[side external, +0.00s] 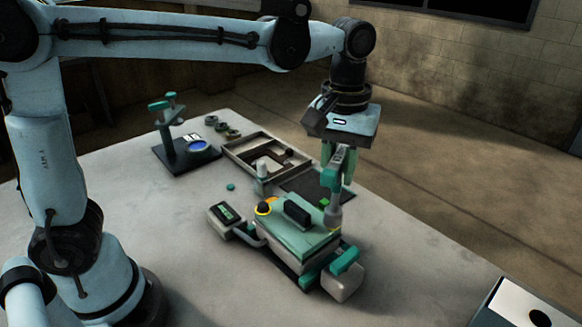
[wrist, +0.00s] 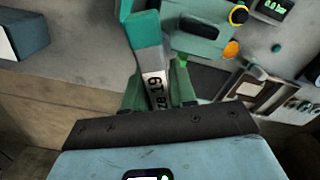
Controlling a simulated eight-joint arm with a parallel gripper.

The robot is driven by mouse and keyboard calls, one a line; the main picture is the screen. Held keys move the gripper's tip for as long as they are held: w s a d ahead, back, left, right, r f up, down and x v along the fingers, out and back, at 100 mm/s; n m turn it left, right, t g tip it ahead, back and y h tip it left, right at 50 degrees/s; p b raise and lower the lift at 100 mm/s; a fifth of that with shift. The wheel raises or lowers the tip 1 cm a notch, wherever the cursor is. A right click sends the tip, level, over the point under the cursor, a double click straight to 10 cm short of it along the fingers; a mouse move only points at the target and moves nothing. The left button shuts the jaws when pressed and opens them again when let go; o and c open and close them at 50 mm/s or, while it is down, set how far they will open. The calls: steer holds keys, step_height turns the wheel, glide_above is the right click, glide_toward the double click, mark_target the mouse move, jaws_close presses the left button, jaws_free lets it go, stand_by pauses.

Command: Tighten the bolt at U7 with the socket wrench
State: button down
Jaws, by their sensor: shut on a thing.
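My gripper (side external: 338,168) is shut on the socket wrench, a grey and teal tool (side external: 331,182) that points down. The block also shows in the wrist view (wrist: 205,42). I cannot make out the bolt or a U7 mark; the wrench may hide them.
Behind are a framed tray (side external: 240,152), a dark stand (side external: 180,153) and several rings (side external: 221,127). The table's front left is clear.

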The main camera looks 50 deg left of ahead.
steer(key=m, duration=0.3)
steer(key=shift+m, duration=0.4)
steer(key=m, duration=0.4)
steer(key=shift+m, duration=0.4)
steer(key=m, duration=0.4)
steer(key=shift+f+m, duration=0.1)
steer(key=shift+m, duration=0.2)
steer(key=m, duration=0.3)
steer(key=shift+m, duration=0.3)
steer(key=m, duration=1)
steer(key=shift+m, duration=0.4)
steer(key=m, duration=0.4)
steer(key=shift+f+m, duration=0.1)
steer(key=shift+m, duration=0.2)
